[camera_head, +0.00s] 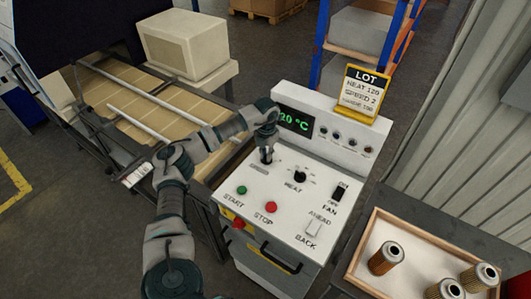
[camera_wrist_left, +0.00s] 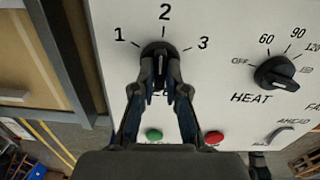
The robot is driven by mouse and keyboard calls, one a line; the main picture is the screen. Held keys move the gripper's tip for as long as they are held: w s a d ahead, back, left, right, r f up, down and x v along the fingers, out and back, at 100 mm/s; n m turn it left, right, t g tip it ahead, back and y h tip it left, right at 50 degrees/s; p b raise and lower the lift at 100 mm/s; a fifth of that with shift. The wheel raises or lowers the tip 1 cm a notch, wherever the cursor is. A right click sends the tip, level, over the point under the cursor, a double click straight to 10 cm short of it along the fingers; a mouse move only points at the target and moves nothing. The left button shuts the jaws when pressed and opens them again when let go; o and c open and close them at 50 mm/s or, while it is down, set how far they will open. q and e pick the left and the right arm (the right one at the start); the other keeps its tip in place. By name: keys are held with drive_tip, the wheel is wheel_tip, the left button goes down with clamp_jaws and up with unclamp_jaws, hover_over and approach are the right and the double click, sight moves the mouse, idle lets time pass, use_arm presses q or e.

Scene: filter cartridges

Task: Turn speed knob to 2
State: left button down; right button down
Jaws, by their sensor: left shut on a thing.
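The speed knob (camera_wrist_left: 158,52) is black and sits on the white panel below the printed marks 1, 2 and 3. My left gripper (camera_wrist_left: 160,82) is shut on it, one finger on each side. The knob's grip bar looks roughly upright in the left wrist view, toward the 2 (camera_wrist_left: 165,12), but the fingers hide part of it. In the head view my left gripper (camera_head: 266,155) reaches down onto the knob and covers most of it. My right gripper is in neither view.
The heat knob (camera_head: 300,176) stands close to the right. The green start button (camera_head: 242,190), red stop button (camera_head: 271,207) and fan switch (camera_head: 339,191) share the panel. A lot sign (camera_head: 363,92) reads speed 2. A tray (camera_head: 420,236) holds filter cartridges (camera_head: 386,258).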

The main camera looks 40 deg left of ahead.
use_arm(q)
drive_tip(key=shift+d+f+m, duration=0.2)
drive_tip(key=shift+m, duration=0.1)
drive_tip(key=shift+f, duration=0.1)
drive_tip(key=shift+a, duration=0.15)
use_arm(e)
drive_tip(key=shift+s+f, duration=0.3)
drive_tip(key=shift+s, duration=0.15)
use_arm(q)
drive_tip(key=shift+s, duration=0.1)
drive_tip(key=c, duration=0.9)
unclamp_jaws()
drive_tip(key=o, duration=0.4)
drive_tip(key=shift+f, duration=0.1)
drive_tip(key=shift+w, duration=0.2)
drive_tip(key=shift+a, duration=0.1)
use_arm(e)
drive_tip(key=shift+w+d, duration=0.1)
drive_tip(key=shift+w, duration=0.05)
